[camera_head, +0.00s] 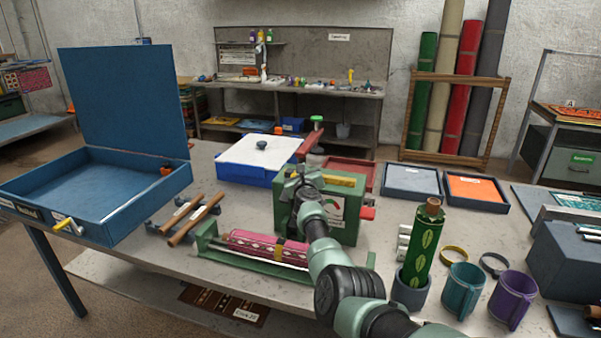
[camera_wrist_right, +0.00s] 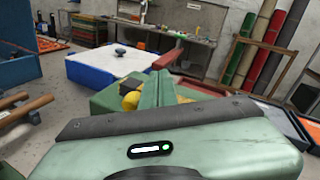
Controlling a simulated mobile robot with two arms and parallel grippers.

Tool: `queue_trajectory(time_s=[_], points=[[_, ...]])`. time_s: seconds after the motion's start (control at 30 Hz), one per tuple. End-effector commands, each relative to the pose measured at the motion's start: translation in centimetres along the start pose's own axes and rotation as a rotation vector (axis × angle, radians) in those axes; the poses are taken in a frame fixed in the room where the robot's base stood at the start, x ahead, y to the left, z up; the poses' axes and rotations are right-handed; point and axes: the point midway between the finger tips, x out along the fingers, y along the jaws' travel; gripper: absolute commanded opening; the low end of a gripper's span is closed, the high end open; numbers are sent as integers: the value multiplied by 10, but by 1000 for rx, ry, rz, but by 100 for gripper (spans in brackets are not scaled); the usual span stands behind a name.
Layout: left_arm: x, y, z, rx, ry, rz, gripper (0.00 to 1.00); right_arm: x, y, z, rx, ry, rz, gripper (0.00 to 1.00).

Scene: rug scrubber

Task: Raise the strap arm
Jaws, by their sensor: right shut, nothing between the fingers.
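A green machine (camera_head: 352,205) with a dial gauge and a red knob (camera_head: 367,213) stands mid-table. A dark red bar (camera_head: 308,147) rises behind its upper left side. I cannot tell for certain which part is the strap arm. In front, a pink patterned roll (camera_head: 265,247) lies in a green cradle (camera_head: 210,240), with a yellow band across it. My right gripper (camera_head: 298,180) is at the machine's left front, partly hiding it. In the right wrist view its fingers (camera_wrist_right: 158,88) are shut and empty, close to a yellow rounded part (camera_wrist_right: 130,101). My left gripper is out of view.
A blue open-lidded case (camera_head: 100,195) and two wooden rods (camera_head: 195,218) lie left. A blue-and-white box (camera_head: 258,158) stands behind. A green bottle (camera_head: 420,245), a teal mug (camera_head: 463,290) and a purple mug (camera_head: 511,298) stand right. Two trays (camera_head: 413,182) sit behind them.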

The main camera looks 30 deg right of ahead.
Motion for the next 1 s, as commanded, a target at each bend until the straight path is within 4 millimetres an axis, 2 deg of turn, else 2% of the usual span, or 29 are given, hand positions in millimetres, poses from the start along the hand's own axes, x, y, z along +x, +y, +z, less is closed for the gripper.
queue_trajectory(time_s=[0.3,1.0], points=[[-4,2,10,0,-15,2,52,6,-2,-7,8,40,13,0],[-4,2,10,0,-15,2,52,6,-2,-8,9,46,15,0]])
